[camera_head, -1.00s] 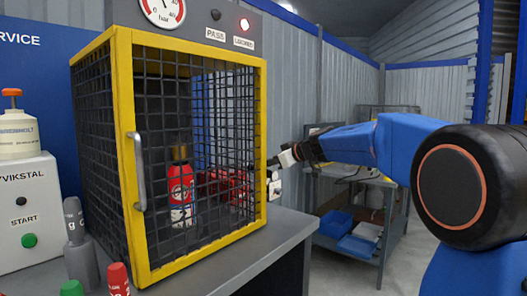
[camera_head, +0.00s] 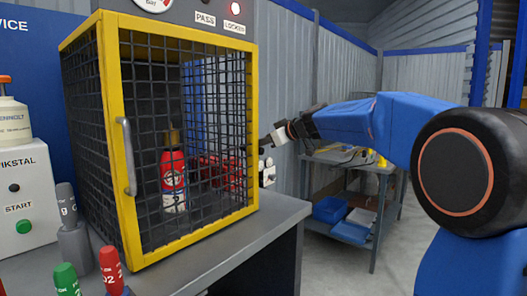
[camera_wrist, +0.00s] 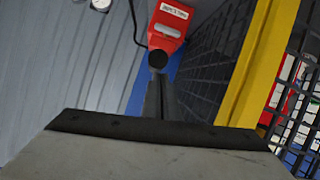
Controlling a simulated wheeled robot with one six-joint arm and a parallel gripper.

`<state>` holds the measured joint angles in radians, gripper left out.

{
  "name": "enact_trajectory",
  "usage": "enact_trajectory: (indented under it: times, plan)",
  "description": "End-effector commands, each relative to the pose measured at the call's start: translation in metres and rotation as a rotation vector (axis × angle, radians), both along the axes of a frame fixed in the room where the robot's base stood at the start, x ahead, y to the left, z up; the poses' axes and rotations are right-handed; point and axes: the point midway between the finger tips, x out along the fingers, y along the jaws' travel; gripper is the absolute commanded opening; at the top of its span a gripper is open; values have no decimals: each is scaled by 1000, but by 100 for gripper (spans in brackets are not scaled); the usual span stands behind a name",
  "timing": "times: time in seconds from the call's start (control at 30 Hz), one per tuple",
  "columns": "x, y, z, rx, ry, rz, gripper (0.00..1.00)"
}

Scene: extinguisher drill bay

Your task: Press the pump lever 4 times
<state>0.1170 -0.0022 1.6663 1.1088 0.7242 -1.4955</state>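In the wrist view a red box (camera_wrist: 168,24) with a white label hangs at the top centre. A black round knob (camera_wrist: 158,59), likely the pump lever's end, is just below it. My gripper (camera_wrist: 160,82) shows as a narrow dark shape under the knob, with its fingers seemingly together; I cannot tell if they touch the knob. In the head view my gripper (camera_head: 266,144) is just right of the yellow-framed cage (camera_head: 110,150). The lever cannot be made out there.
A red extinguisher (camera_head: 174,182) stands inside the mesh cage. A START box (camera_head: 25,190) and coloured-tipped cylinders (camera_head: 110,270) are at left. A shelf with blue bins (camera_head: 330,209) stands behind.

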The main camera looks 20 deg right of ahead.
Motion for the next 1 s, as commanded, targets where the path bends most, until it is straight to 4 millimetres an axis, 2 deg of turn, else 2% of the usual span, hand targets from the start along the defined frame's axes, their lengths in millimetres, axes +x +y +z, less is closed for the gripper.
enact_trajectory:
  times: [0.03,0.53,0.7,1.0]
  plan:
    - [-2,3,7,-2,-5,2,0]
    - [-73,-44,18,1,-8,0,0]
    - [-83,-50,19,1,-9,2,0]
    - [-85,-51,20,1,-9,3,0]
